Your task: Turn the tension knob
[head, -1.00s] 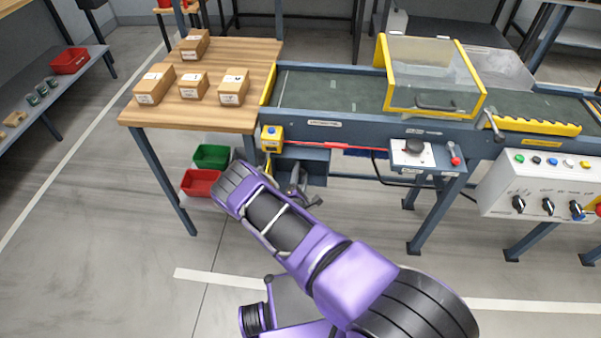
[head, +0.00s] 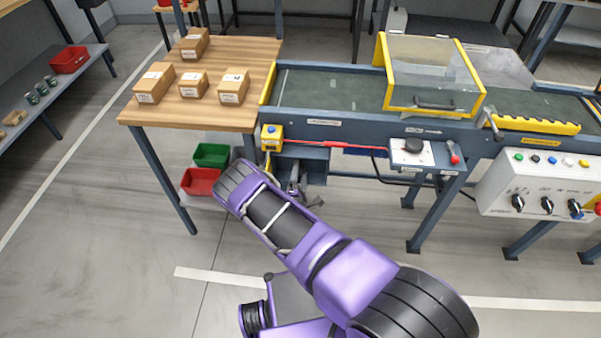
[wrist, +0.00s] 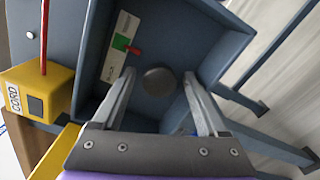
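A dark round knob (wrist: 158,82) sits in a blue-grey open box (wrist: 205,28) in the wrist view. Beside it is a pale label plate (wrist: 120,48) with a green patch and a red pointer; its lettering is too small to read surely. My gripper (wrist: 160,76) is open, with one finger on each side of the knob and visible gaps between. I cannot tell how deep the fingertips reach. In the head view my gripper (head: 298,190) is small and partly hidden by my purple arm, in front of the box (head: 308,165) under the conveyor's left end.
A yellow cord switch box (wrist: 38,95) with a red cord is left of my gripper; it also shows in the head view (head: 271,138). A table (head: 140,115) with several cartons stands left. Red (head: 200,182) and green (head: 211,155) bins sit below it. Conveyor legs stand right.

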